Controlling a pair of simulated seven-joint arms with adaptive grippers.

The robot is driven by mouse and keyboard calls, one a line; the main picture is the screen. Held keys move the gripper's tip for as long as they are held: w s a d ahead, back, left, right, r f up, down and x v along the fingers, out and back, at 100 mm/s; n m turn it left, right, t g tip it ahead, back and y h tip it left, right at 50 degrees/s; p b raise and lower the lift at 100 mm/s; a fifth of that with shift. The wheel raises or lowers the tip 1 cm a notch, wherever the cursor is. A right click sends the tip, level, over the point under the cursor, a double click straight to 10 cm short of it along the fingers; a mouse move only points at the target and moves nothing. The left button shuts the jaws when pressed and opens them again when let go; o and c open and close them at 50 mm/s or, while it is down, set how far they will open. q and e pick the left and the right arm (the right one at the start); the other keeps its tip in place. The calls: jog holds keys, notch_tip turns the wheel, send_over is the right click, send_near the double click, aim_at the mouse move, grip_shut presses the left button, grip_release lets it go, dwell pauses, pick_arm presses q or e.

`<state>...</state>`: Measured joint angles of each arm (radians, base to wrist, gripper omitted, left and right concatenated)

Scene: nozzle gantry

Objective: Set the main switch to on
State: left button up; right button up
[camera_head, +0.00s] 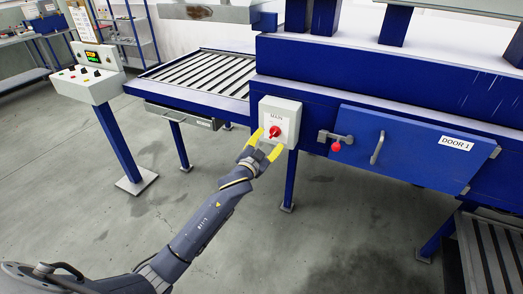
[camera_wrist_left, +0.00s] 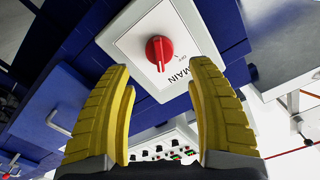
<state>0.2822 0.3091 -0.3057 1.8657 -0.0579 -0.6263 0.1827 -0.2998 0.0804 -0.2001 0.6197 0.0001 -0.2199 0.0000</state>
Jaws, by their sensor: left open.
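The main switch is a red rotary knob (camera_head: 275,131) on a light grey box (camera_head: 291,109) labelled MAIN, fixed to the front of the blue machine. In the left wrist view the red knob (camera_wrist_left: 159,48) shows upside down on its white plate (camera_wrist_left: 185,78), beyond the fingertips. My left gripper (camera_head: 264,143) is open, with yellow fingers just in front of the box, close to the knob. In the wrist view its two fingers (camera_wrist_left: 158,80) stand apart either side of the knob's line, with nothing between them. I cannot tell whether they touch the knob. My right gripper is not seen.
To the right is a blue door (camera_head: 410,150) marked DOOR 1, with a handle and a red-knobbed latch (camera_head: 336,146). A roller conveyor (camera_head: 205,75) lies behind left. A control panel on a post (camera_head: 88,82) stands at the left. The floor in front is clear.

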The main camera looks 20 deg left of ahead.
pick_arm(q)
jog(key=s, duration=0.6)
jog(key=shift+a, duration=0.3)
